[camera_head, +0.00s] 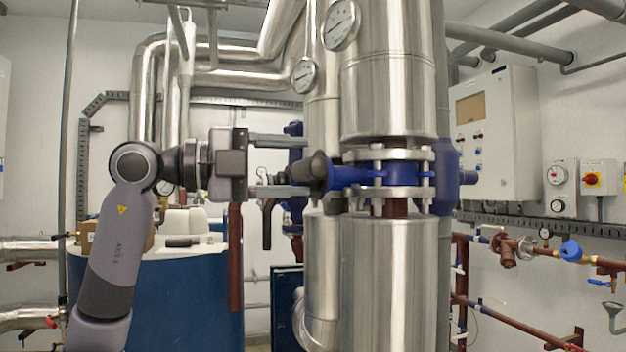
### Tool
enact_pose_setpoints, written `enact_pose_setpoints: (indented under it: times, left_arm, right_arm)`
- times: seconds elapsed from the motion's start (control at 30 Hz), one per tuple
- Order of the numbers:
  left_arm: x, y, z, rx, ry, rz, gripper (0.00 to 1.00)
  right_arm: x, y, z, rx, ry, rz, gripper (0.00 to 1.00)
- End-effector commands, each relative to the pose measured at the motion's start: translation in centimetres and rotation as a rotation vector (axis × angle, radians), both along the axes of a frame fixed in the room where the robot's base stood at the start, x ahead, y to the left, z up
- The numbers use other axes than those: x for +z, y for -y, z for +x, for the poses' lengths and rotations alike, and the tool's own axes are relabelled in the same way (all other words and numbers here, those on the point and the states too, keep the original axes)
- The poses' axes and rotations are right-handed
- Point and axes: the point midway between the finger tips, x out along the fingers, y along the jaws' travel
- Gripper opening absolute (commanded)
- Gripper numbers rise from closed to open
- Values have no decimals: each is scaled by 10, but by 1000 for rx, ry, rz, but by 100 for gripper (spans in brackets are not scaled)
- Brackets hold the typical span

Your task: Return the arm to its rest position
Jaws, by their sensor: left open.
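My left arm (113,250) comes in from the lower left, bends at the elbow and reaches right. My left gripper (300,165) is open, with its two grey fingers one above the other and pointing right. The fingertips are at a dark round knob (318,166) on the end of the blue valve (375,175). The knob appears level with the gap between the fingers. I cannot tell whether they touch it. No object shows held in the jaws. My right gripper is not in view.
Large metal-clad vertical pipes (388,270) stand right of the gripper. A blue tank (190,300) with white canisters on top is behind the arm. A reddish-brown bar (235,258) hangs below the gripper body. A grey control cabinet (497,130) is on the right wall.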

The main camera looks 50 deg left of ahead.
Motion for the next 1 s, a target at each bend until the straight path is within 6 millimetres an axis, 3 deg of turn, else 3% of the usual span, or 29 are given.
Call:
enact_pose_setpoints:
  times: [0.23, 1.0]
  left_arm:
    - [0, -10, -23, 1, 2, -1, 60]
    - [1, -10, -23, 0, 1, -1, 60]
  right_arm:
    - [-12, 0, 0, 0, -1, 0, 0]
    - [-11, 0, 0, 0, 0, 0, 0]
